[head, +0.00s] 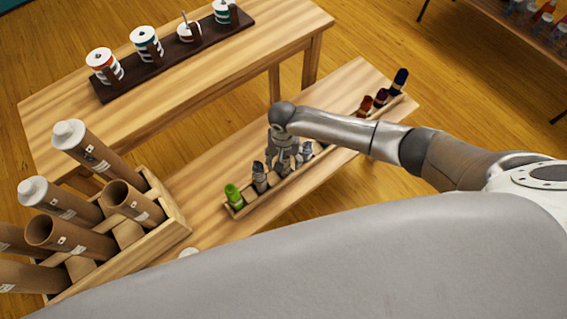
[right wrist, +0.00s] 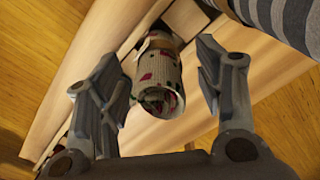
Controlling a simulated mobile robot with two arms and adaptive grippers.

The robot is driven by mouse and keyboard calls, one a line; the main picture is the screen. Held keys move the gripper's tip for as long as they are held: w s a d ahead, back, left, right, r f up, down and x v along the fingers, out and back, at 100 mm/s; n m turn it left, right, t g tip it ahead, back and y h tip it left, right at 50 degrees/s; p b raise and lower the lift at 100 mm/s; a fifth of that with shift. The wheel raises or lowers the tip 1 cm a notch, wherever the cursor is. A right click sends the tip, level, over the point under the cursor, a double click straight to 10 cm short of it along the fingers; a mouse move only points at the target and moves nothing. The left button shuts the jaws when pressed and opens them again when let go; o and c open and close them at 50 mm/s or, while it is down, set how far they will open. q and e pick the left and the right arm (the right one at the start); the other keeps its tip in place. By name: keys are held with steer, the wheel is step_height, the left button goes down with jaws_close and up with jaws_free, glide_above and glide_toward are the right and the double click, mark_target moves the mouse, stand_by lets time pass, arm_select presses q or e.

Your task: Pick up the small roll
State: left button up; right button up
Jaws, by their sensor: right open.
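A small roll (right wrist: 158,82) with a pale, dark-and-red patterned wrap lies between the two fingers of my right gripper (right wrist: 165,88) in the right wrist view. Gaps show on both sides of it, so the fingers do not touch it. In the head view my right gripper (head: 285,158) points down over the middle of a narrow wooden rack (head: 275,190) and hides part of the row. Other small rolls stand in the rack: a green one (head: 233,196), a dark grey one (head: 259,178), and red and navy ones (head: 400,80) at the far end. My left gripper is not in view.
A striped grey roll (right wrist: 282,18) is close to the right finger. A wooden crate (head: 170,225) of large cardboard tubes stands at the left. A higher table (head: 200,95) behind bears a dark tray (head: 170,62) of several spools.

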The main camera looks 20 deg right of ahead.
steer(key=shift+f, duration=0.75)
steer(key=c, duration=1.1)
steer(key=shift+r, duration=0.1)
